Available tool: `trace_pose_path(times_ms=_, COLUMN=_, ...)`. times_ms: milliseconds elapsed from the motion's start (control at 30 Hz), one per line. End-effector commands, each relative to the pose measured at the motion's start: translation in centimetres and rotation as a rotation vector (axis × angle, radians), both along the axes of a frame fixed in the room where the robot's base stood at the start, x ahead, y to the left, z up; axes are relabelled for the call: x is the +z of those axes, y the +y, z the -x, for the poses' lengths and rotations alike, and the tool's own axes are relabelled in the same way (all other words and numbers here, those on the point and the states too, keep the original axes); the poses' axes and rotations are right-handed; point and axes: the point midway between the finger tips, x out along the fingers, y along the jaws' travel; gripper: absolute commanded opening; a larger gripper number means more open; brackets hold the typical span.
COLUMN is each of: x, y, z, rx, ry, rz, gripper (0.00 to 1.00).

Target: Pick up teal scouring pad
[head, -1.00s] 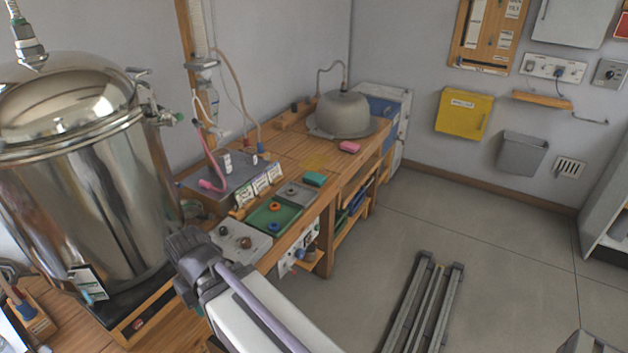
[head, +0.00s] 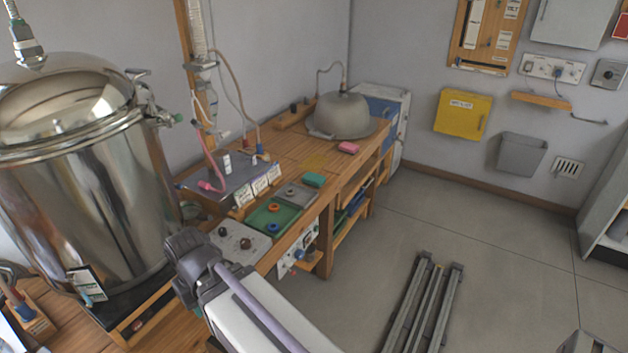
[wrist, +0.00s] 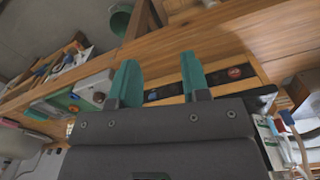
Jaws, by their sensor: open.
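The teal scouring pad (head: 314,180) lies flat on the wooden bench, near its front edge, beyond the grey plate and green tray. In the wrist view I cannot clearly tell the pad apart from the small items at the left. My gripper shows in the wrist view (wrist: 160,78), with two teal fingers spread apart and nothing between them. In the head view my arm's end is at the near end of the bench, well short of the pad; its fingertips are hidden there.
A pink pad (head: 348,147) lies farther back, near the grey domed vessel (head: 342,114). The green tray (head: 286,217) and grey plate (head: 296,194) are on the near side of the teal pad. A large steel boiler (head: 85,180) stands at left.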

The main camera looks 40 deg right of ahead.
Motion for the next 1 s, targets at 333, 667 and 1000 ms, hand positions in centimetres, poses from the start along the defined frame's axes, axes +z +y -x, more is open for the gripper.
trace_pose_path(times_ms=333, x=0.0, y=0.0, z=0.0, rx=0.000, ry=0.000, rz=0.000, gripper=0.57)
trace_pose_path(times_ms=667, x=0.0, y=0.0, z=0.0, rx=0.000, ry=0.000, rz=0.000, gripper=0.89)
trace_pose_path(times_ms=1000, x=-1.2, y=0.0, z=-0.9, rx=-0.001, ry=0.000, rz=0.000, gripper=0.94)
